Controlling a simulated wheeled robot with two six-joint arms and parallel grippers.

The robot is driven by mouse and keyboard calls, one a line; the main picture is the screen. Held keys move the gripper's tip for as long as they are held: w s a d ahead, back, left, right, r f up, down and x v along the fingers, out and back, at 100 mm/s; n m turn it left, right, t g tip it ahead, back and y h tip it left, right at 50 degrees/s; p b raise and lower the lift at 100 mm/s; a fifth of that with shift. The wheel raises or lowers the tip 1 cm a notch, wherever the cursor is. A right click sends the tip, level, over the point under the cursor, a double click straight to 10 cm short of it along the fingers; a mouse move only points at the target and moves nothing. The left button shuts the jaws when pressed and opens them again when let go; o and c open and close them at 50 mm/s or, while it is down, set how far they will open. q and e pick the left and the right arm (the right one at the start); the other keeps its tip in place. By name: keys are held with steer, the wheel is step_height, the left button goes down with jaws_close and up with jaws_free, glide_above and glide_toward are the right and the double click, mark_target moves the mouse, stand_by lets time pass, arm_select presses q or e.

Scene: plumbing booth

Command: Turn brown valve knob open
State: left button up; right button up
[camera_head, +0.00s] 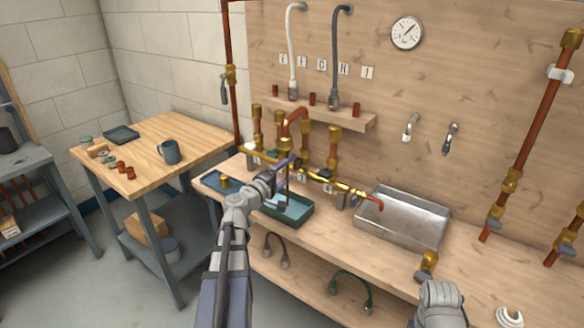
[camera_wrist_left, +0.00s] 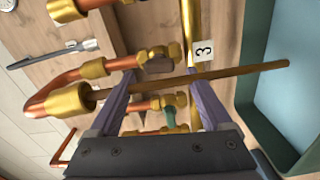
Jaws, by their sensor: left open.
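My left gripper (camera_head: 288,165) is open at the brass and copper pipes above the bench. In the left wrist view its two purple-grey fingers (camera_wrist_left: 158,78) reach toward a dull brown knob (camera_wrist_left: 158,63) on a brass valve. The knob shows between the fingertips, with no clear contact. A green knob (camera_wrist_left: 168,117) shows on a neighbouring valve. In the head view the gripper covers the brown knob. Only a grey link of my right arm shows at the lower right; its fingers are not visible.
A thin brown rod (camera_wrist_left: 240,72) crosses the fingers in the left wrist view. A label marked 3 (camera_wrist_left: 203,49) is nearby. A dark green tray (camera_head: 289,207) lies below the pipes, and a metal basin (camera_head: 402,220) stands to the right. A wooden table (camera_head: 150,143) stands at left.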

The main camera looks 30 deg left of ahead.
arm_select(q)
steer(key=s, duration=0.5)
steer(key=shift+s+a, duration=0.1)
steer(key=shift+a, duration=0.1)
